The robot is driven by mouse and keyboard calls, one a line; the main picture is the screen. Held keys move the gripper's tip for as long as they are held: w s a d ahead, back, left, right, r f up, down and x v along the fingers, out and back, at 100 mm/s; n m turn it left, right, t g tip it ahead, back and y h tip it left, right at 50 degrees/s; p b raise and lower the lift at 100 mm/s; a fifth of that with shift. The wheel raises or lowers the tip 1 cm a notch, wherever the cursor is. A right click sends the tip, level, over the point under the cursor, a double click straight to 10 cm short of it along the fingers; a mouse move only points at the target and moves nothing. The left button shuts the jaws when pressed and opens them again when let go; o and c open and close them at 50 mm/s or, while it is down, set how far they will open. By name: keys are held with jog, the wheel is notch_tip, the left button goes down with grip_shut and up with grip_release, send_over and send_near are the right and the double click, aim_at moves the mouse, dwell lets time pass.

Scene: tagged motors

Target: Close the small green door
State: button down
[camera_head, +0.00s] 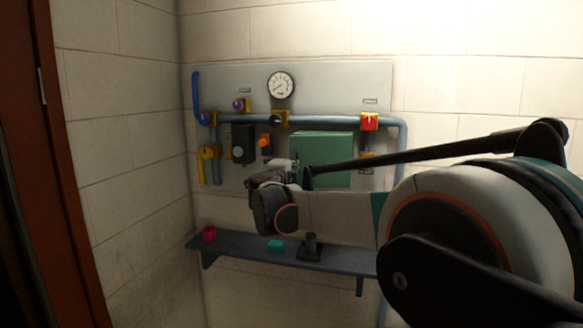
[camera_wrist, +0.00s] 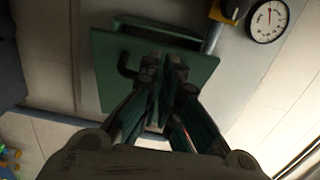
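The small green door (camera_head: 326,150) shows on the wall panel in the head view, partly hidden behind my arm. In the wrist view the green door (camera_wrist: 108,88) fills the upper middle, with a green box edge (camera_wrist: 160,27) beyond it. The door stands out at an angle from this box, so it looks ajar. A dark bent handle (camera_wrist: 124,62) is on the door's face. My gripper (camera_wrist: 167,66) is in front of the door, just right of the handle. Its fingers are drawn together with nothing clearly between them; contact cannot be told. It also shows in the head view (camera_head: 286,166), small and partly hidden.
Pipes, a round gauge (camera_head: 281,86), a red valve (camera_head: 369,121) and a dark box (camera_head: 243,143) surround the door. A shelf (camera_head: 345,262) below holds a pink cup (camera_head: 209,233), a teal block (camera_head: 276,245) and a dark part (camera_head: 311,246).

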jog(key=s+a, duration=0.2)
jog(key=a, duration=0.2)
jog(key=n+y+p, duration=0.2)
jog(key=n+y, duration=0.1)
jog(key=y, duration=0.1)
send_near(309, 149)
jog(key=s+a+f, duration=0.2)
jog(key=s+f, duration=0.1)
jog(key=f, duration=0.1)
jog(key=s+d+n+y+p, duration=0.2)
jog(key=s+d+n+y, duration=0.1)
jog(key=s+d+y, duration=0.4)
jog(key=w+a+f+h+p, duration=0.1)
jog(key=w+a, duration=0.5)
jog(key=w, duration=0.6)
jog(key=shift+g+p, duration=0.3)
jog(key=shift+p, duration=0.2)
jog(key=shift+w, duration=0.1)
jog(key=b+x, duration=0.2)
jog(key=x, duration=0.4)
jog(key=shift+w+a+f, duration=0.15)
jog(key=shift+w+f, duration=0.05)
jog(key=shift+w, duration=0.2)
jog(key=shift+w+r, duration=0.2)
